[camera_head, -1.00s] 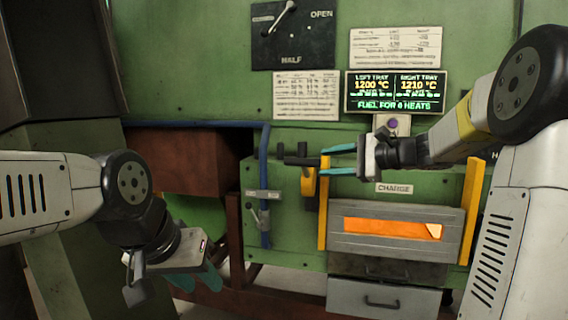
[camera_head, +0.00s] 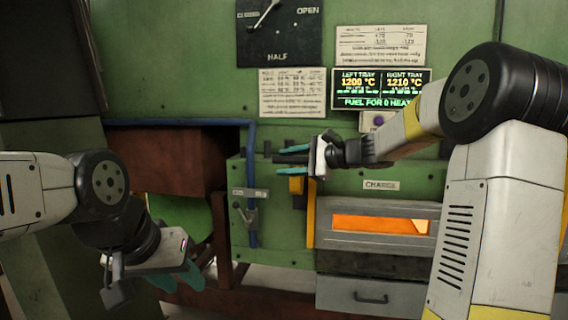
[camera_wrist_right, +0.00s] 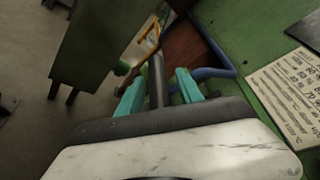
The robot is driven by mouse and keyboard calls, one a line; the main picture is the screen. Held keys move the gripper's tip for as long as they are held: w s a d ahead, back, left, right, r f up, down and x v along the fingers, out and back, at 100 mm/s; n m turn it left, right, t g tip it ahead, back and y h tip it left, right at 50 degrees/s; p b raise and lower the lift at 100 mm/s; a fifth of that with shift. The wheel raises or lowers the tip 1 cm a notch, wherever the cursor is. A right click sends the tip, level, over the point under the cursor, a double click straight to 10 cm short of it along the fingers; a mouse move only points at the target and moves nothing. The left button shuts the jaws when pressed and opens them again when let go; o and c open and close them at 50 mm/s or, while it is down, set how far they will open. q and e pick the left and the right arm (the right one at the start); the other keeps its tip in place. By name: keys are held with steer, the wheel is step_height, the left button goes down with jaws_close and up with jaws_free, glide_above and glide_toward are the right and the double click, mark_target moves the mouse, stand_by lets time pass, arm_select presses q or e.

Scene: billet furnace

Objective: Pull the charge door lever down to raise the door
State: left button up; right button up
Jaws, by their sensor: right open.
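The charge door lever is a dark bar that shows in the right wrist view (camera_wrist_right: 157,85), lying between the two teal fingers of my right gripper (camera_wrist_right: 158,90). Whether the fingers touch the bar cannot be told. The grey charge door (camera_head: 372,242), below the CHARGE label, has a glowing orange slot. My left gripper (camera_head: 178,280) is open and empty, low on the left.
A rusty brown box (camera_head: 165,158) juts out farther left. A dial (camera_head: 278,32), paper charts and a temperature display (camera_head: 381,88) are on the green wall above. A grey drawer (camera_head: 370,297) is below the door.

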steer(key=shift+c, duration=0.4)
jaws_close()
stand_by(0.9)
